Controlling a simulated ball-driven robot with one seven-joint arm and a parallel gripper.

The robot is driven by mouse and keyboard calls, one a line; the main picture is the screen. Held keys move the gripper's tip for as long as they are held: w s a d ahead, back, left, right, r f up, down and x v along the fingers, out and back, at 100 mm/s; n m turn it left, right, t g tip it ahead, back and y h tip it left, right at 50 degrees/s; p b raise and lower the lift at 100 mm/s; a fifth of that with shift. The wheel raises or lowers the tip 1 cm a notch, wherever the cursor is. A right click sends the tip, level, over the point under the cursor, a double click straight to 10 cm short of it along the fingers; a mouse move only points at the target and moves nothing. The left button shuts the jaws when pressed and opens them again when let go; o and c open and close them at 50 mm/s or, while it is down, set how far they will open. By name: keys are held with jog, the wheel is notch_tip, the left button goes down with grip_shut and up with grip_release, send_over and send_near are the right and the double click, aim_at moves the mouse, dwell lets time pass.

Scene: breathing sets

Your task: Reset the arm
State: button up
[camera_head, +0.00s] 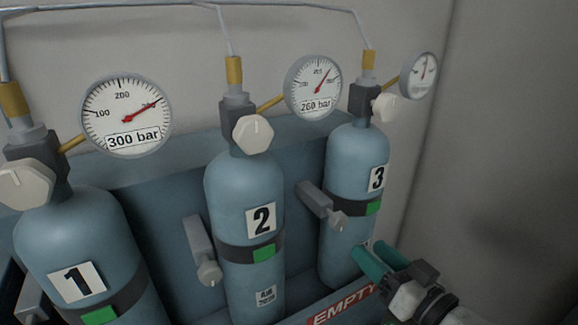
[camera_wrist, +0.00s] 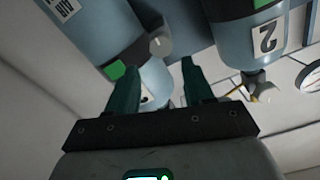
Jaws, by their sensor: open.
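My gripper (camera_head: 375,258) is at the lower right of the head view, in front of the lower part of cylinder 3 (camera_head: 345,160). Its green fingers are apart with nothing between them in the wrist view (camera_wrist: 160,90). My gripper's palm and part of its fingers hide the lower part of that cylinder. Cylinder 2 (camera_head: 240,190) stands upright in the middle, and it also shows in the wrist view (camera_wrist: 235,35). Cylinder 1 (camera_head: 75,235) stands at the left.
Gauges sit by the cylinder tops: 300 bar (camera_head: 127,115) at left, 260 bar (camera_head: 313,87) in the middle, a smaller one (camera_head: 419,75) at right. White valve knobs and wall clamps stick out. A red EMPTY label (camera_head: 342,304) is on the rack's front edge. The right wall is bare.

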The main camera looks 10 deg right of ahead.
jog(key=s+f+g+h+p, duration=0.1)
jog(key=s+f+g, duration=0.4)
jog(key=f, duration=0.4)
jog(key=s+f+g+h+p, duration=0.1)
jog(key=s+f+g+h, duration=0.1)
jog(key=s+f+g, duration=0.5)
jog(key=s+d+f+g+h, duration=0.1)
jog(key=s+f, duration=0.3)
jog(key=s, duration=0.4)
jog(key=s+d+f+g+h, duration=0.1)
jog(key=s+d+f+g, duration=0.2)
jog(key=s+f, duration=0.2)
jog(key=s+p, duration=0.1)
jog(key=s, duration=0.2)
jog(key=shift+d+h, duration=0.15)
jog(key=shift+h, duration=0.25)
